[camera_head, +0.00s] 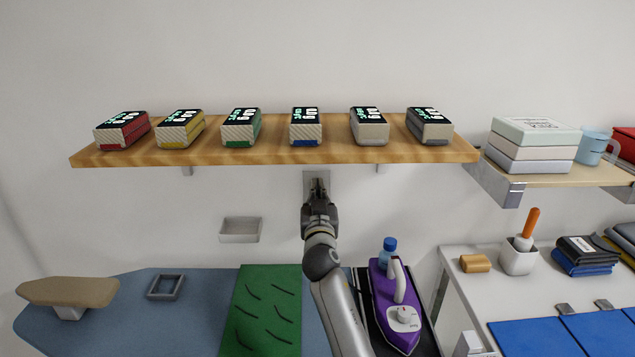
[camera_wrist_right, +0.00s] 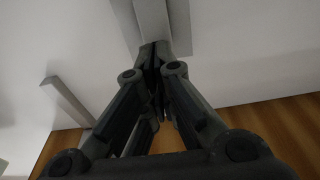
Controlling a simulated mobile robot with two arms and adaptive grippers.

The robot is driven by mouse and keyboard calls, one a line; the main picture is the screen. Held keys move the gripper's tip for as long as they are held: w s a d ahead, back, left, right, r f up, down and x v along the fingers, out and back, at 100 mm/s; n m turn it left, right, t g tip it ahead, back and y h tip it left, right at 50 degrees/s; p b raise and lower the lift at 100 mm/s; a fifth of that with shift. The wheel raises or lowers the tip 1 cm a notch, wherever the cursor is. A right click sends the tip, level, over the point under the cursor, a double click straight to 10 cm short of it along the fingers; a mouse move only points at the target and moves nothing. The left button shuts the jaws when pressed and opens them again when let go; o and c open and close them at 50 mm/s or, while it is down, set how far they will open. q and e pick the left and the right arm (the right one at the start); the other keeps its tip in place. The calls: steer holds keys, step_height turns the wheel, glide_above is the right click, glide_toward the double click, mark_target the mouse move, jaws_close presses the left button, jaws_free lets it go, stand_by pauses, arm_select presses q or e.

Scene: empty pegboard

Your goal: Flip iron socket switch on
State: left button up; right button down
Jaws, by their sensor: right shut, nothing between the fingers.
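The socket plate (camera_head: 309,178) is a grey plate on the wall just under the wooden shelf. My right gripper (camera_head: 317,185) is shut and empty, with its fingertips in front of the plate, and it hides most of it. In the right wrist view the closed fingertips (camera_wrist_right: 153,48) are at a grey strip (camera_wrist_right: 153,20) that looks like the plate. I cannot tell whether they touch it. The switch itself is hidden, so its state does not show. The purple iron (camera_head: 393,305) stands on a dark rest on the ironing board. My left gripper is not in view.
The wooden shelf (camera_head: 275,152) with several striped boxes runs right above my right gripper. A bracket (camera_wrist_right: 68,100) shows beside the fingers in the right wrist view. A small white wall tray (camera_head: 240,230) is to the left. A green cloth (camera_head: 262,310) lies on the blue board (camera_head: 195,315).

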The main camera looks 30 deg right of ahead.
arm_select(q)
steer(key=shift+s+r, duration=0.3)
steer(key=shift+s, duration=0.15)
arm_select(e)
steer(key=shift+x, duration=1.15)
steer(key=shift+w+d+r+p, duration=0.1)
steer(key=shift+r+p, duration=0.25)
steer(key=shift+p, duration=0.6)
steer(key=shift+w+p, duration=0.1)
steer(key=shift+p, duration=0.25)
steer(key=shift+f+b, duration=0.2)
steer(key=shift+b, duration=0.1)
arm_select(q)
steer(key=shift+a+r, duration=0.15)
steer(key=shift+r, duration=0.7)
arm_select(e)
steer(key=shift+f, duration=0.1)
